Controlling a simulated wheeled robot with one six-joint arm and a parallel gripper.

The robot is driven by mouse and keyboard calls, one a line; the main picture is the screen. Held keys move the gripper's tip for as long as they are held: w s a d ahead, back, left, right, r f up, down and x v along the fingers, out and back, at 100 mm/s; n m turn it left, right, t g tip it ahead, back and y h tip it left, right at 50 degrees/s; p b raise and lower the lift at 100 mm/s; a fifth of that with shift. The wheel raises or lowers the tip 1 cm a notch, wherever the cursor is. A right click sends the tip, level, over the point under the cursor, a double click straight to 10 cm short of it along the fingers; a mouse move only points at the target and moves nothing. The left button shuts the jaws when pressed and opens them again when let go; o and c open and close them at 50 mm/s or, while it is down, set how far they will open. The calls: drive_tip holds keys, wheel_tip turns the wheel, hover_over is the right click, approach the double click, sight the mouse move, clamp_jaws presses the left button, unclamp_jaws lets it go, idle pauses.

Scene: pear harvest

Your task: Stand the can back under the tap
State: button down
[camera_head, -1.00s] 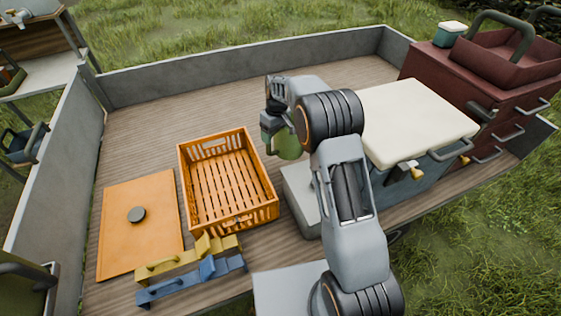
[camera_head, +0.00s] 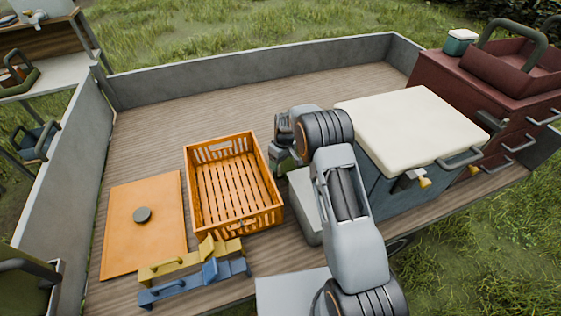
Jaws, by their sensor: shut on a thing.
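My gripper (camera_head: 281,138) is beside the right end of the orange crate and is shut on a green can (camera_head: 284,160). Only part of the can shows; my gripper and wrist hide the rest. It is low, close to the grey block, and I cannot tell whether it touches anything. A yellow-handled tap (camera_head: 420,180) sticks out of the front of the blue cooler (camera_head: 385,207) with the cream lid, to the right of my arm. The can is apart from this tap.
The empty orange crate (camera_head: 190,179) stands left of my gripper. A grey block (camera_head: 304,204) sits just below it. An orange board (camera_head: 125,245), with yellow (camera_head: 180,266) and blue (camera_head: 185,289) tools nearby, lies left. Red drawers (camera_head: 455,95) stand right. The back deck is clear.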

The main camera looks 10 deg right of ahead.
drive_tip(key=shift+f, duration=0.2)
drive_tip(key=shift+c, duration=2.2)
unclamp_jaws()
